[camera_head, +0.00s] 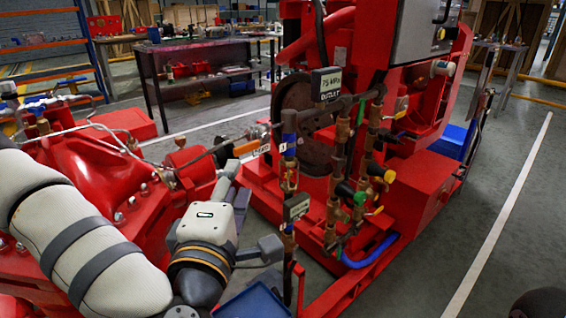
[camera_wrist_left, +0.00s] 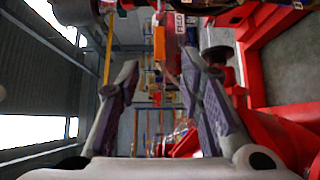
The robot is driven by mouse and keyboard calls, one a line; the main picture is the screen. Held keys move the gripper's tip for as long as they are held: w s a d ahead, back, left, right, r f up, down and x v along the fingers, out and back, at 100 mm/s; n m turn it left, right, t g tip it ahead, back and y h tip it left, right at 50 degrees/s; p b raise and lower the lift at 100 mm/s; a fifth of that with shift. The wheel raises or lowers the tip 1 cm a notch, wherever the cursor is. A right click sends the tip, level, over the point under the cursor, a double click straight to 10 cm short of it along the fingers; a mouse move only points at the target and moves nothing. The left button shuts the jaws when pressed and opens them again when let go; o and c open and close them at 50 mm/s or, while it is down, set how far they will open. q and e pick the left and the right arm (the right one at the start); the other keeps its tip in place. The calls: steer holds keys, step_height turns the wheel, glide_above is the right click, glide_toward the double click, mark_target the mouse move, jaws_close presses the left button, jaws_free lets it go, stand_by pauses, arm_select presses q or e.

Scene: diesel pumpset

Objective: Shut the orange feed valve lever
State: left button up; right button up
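The orange feed valve lever (camera_head: 246,147) shows in the head view beside a white tag (camera_head: 262,151), on the pipework left of the upright pipes. In the left wrist view the orange lever (camera_wrist_left: 159,44) hangs near the top centre, with the tag (camera_wrist_left: 180,22) beside it. My left gripper (camera_head: 254,205) is open and empty, just below the lever in the head view. In the wrist view its two fingers (camera_wrist_left: 158,72) stand apart, and the lever appears beyond them, between their tips. I cannot tell any contact. My right gripper is not in view.
A gauge reading 75 kPa (camera_head: 326,84) and a smaller display (camera_head: 296,207) sit by the upright pipes. Valves with yellow (camera_head: 381,173) and green handles crowd the right. The red pump body (camera_head: 90,165) lies behind my left arm. Grey floor is open at far right.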

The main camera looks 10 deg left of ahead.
mark_target(244, 151)
arm_select(q)
steer(key=w, duration=0.4)
steer(key=w+a, duration=0.1)
steer(key=w, duration=0.2)
steer(key=w+a, duration=0.1)
steer(key=w, duration=0.3)
steer(key=shift+w, duration=0.35)
jaws_close()
